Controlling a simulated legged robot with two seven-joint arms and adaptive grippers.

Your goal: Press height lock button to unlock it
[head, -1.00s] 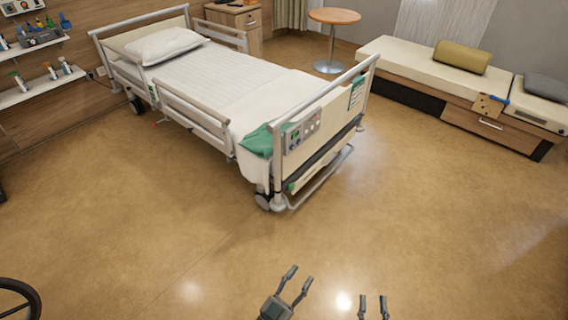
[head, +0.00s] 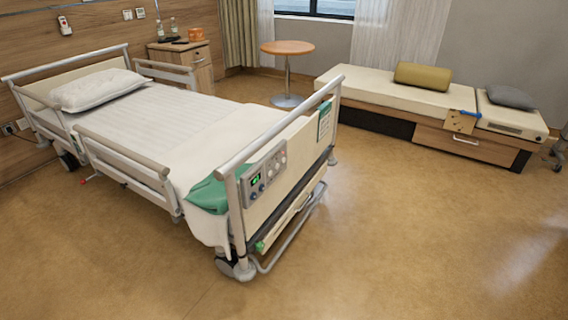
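The hospital bed's footboard (head: 290,165) faces me, left of the picture's middle. A grey control panel (head: 264,174) is fixed on its left part, with a small green display (head: 256,179) and several round buttons. Which of them is the height lock button is too small to tell. A green cloth (head: 208,194) hangs over the bed corner beside the panel. Neither of my grippers shows in the head view.
The floor (head: 400,245) in front and to the right of the bed is clear. A metal bar (head: 292,232) sticks out low below the footboard. A round table (head: 287,50) and a bench (head: 395,93) with cushions stand behind.

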